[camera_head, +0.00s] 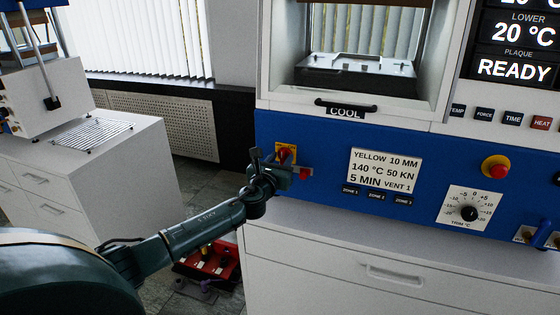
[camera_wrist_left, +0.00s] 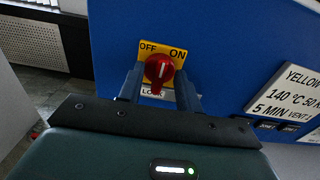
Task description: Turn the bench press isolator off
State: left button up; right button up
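The isolator is a red rotary knob (camera_wrist_left: 158,69) on a yellow plate (camera_wrist_left: 176,54) marked OFF at left and ON at right. Its white mark stands close to upright in the left wrist view. In the head view the isolator (camera_head: 284,153) is on the blue front panel, partly hidden by my left gripper (camera_head: 271,166). In the left wrist view my left gripper's fingers stand one on each side of the knob, with a gap showing at the right finger. Whether the left finger touches it I cannot tell. My right gripper is not in view.
The press's blue panel (camera_head: 330,137) carries a label card (camera_head: 384,170), a red button on yellow (camera_head: 495,167) and a trim dial (camera_head: 469,212). A small red part (camera_head: 305,173) sits right beside my gripper. A red toolbox (camera_head: 212,262) is on the floor below.

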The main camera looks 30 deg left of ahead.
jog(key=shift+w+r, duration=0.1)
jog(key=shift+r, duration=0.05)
pick_arm(q)
grip_shut()
jog(key=shift+n, duration=0.3)
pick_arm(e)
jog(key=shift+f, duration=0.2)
pick_arm(q)
jog(key=shift+n, duration=1)
jog(key=n+b, duration=0.1)
jog(key=n, duration=0.5)
jog(key=shift+s+a+f, duration=0.1)
jog(key=shift+a, duration=0.05)
jog(key=n, duration=0.3)
jog(key=shift+b, duration=0.35)
jog(key=n, duration=0.6)
jog(key=shift+a+f, duration=0.1)
jog(key=shift+f, duration=0.05)
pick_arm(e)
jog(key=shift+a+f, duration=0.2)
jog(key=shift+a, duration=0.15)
pick_arm(q)
jog(key=shift+n, duration=0.3)
grip_release()
